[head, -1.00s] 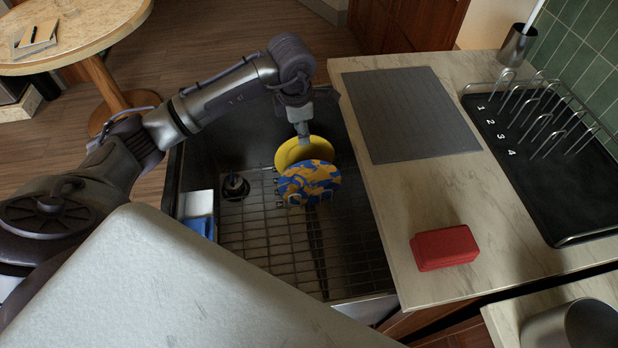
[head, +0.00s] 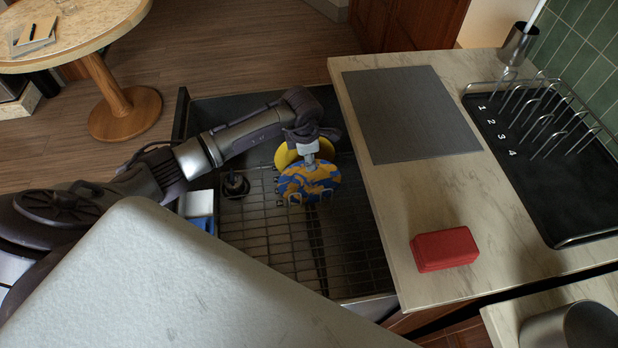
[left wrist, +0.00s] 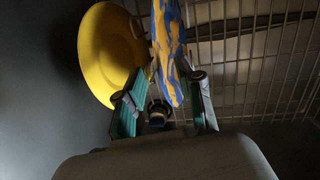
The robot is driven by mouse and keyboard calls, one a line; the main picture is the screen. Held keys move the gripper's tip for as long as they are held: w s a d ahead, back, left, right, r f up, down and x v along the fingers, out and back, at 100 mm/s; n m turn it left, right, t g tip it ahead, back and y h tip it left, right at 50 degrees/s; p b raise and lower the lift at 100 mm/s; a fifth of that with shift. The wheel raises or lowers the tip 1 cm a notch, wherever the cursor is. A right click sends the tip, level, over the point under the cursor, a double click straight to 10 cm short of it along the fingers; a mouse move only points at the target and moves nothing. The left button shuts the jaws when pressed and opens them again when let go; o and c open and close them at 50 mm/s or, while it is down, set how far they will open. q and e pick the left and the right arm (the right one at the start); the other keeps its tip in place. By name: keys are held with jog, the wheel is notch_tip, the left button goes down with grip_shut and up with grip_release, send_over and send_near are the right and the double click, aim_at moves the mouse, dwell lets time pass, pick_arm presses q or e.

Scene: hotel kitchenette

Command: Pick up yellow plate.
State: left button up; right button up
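The yellow plate (head: 284,156) stands tilted in the rack of the open dark drawer, behind a blue-and-yellow patterned plate (head: 308,185). My left gripper (head: 310,160) is over the top of the patterned plate and hides part of the yellow plate. In the left wrist view the fingers (left wrist: 160,88) are open. The patterned plate's edge (left wrist: 169,50) lies between them. The yellow plate (left wrist: 103,52) is on the left, beside the left fingertip, which overlaps its lower rim in the picture; I cannot tell whether they touch. My right gripper is not in view.
The wire rack (head: 265,235) is free in front of the plates. A small dark item (head: 236,185) and a white-and-blue item (head: 200,208) sit at its left. The counter (head: 450,185) on the right holds a grey mat, a red box (head: 444,249) and a numbered plate rack (head: 550,150).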

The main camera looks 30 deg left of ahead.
pick_arm(q)
jog(key=shift+w+f, duration=0.2)
jog(key=shift+f, duration=0.85)
grip_shut()
jog(key=shift+r, duration=0.1)
